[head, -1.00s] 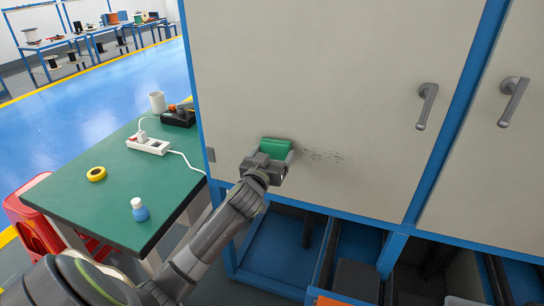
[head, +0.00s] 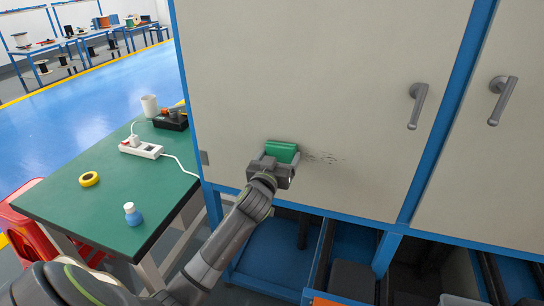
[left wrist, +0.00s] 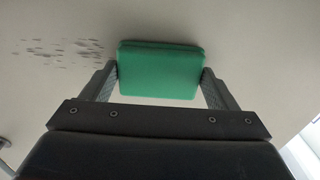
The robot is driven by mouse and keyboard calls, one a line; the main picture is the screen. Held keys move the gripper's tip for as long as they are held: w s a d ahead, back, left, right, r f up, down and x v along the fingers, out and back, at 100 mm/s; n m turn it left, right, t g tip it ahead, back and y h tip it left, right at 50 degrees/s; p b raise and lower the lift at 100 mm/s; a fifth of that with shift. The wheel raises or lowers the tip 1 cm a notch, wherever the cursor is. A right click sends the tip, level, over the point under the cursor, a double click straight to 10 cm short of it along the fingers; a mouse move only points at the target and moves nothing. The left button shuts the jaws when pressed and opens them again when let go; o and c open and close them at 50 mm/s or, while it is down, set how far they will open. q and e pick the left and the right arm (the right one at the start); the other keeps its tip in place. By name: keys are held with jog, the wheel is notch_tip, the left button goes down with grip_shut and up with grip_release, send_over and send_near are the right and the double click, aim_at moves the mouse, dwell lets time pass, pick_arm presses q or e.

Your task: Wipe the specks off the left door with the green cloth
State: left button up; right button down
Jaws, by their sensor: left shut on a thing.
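The left door (head: 300,80) is a cream panel with a grey handle (head: 417,105) near its right edge. My left gripper (head: 274,164) is shut on the green cloth (head: 282,151), a folded block, and holds it at the lower part of the door. In the left wrist view the cloth (left wrist: 160,70) sits between both fingers, at or very near the door surface; I cannot tell if it touches. Dark specks (head: 324,158) lie just right of the cloth in the head view. They show left of it in the left wrist view (left wrist: 60,48). My right gripper is not in view.
A green table (head: 100,205) stands at the left with yellow tape (head: 89,179), a blue-white bottle (head: 132,214), a power strip (head: 141,149) and a white cup (head: 150,105). A red stool (head: 30,235) is beside it. Blue framing (head: 440,130) edges the door.

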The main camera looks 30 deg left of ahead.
pick_arm(q)
jog(key=shift+w+d, duration=0.3)
jog(key=shift+d, duration=0.65)
jog(key=shift+w+d, duration=0.3)
jog(key=shift+d, duration=0.65)
